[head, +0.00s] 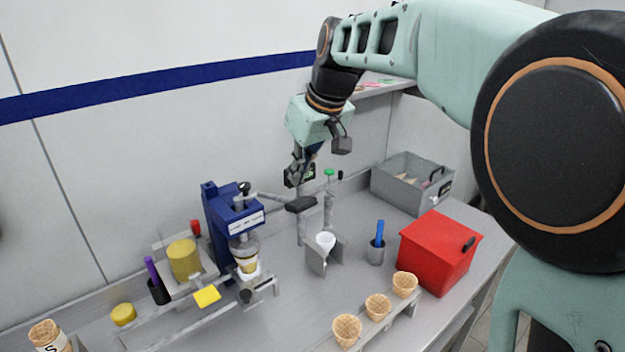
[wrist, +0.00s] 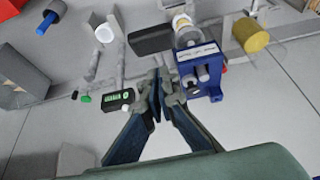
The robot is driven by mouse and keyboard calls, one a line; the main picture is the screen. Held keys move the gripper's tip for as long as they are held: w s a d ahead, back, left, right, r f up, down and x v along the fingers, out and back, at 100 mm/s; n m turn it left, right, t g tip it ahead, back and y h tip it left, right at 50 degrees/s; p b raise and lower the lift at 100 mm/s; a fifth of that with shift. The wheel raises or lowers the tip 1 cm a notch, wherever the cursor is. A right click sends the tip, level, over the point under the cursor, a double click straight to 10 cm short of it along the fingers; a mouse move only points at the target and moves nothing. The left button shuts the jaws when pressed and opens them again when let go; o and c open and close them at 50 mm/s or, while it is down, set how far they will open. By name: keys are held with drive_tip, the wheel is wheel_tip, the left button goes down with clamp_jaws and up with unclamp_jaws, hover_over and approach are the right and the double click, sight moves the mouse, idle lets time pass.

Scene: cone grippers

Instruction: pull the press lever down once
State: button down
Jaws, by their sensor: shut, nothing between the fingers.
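The blue press (head: 222,222) stands at the back of the counter against the wall; it also shows in the wrist view (wrist: 200,62). Its lever sticks out to the right, roughly level, and ends in a black handle (head: 301,204), which shows in the wrist view (wrist: 151,39) too. A cone (head: 247,265) sits under the press head. My gripper (head: 297,180) is shut and empty, above the handle in the head view. In the wrist view its fingertips (wrist: 163,78) appear between the handle and my wrist, apart from the handle. How far above it they are is hard to tell.
A small display (wrist: 118,100) is near the fingers. A white cup (head: 326,241) in a metal stand, a blue-handled tool in a pot (head: 376,252) and a red box (head: 440,250) stand to the right. Several cones sit in a front rack (head: 375,328). A grey bin (head: 408,184) is at the back right.

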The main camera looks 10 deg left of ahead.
sight(299, 199)
drive_tip(key=shift+s+d+f, duration=0.15)
drive_tip(key=shift+d+f, duration=0.05)
drive_tip(key=shift+f, duration=0.3)
drive_tip(key=shift+s+d+f, duration=0.15)
drive_tip(key=shift+f, duration=0.35)
drive_tip(key=shift+s+d+f, duration=0.15)
drive_tip(key=shift+d+f, duration=0.05)
drive_tip(key=shift+f, duration=0.3)
drive_tip(key=shift+f, duration=0.2)
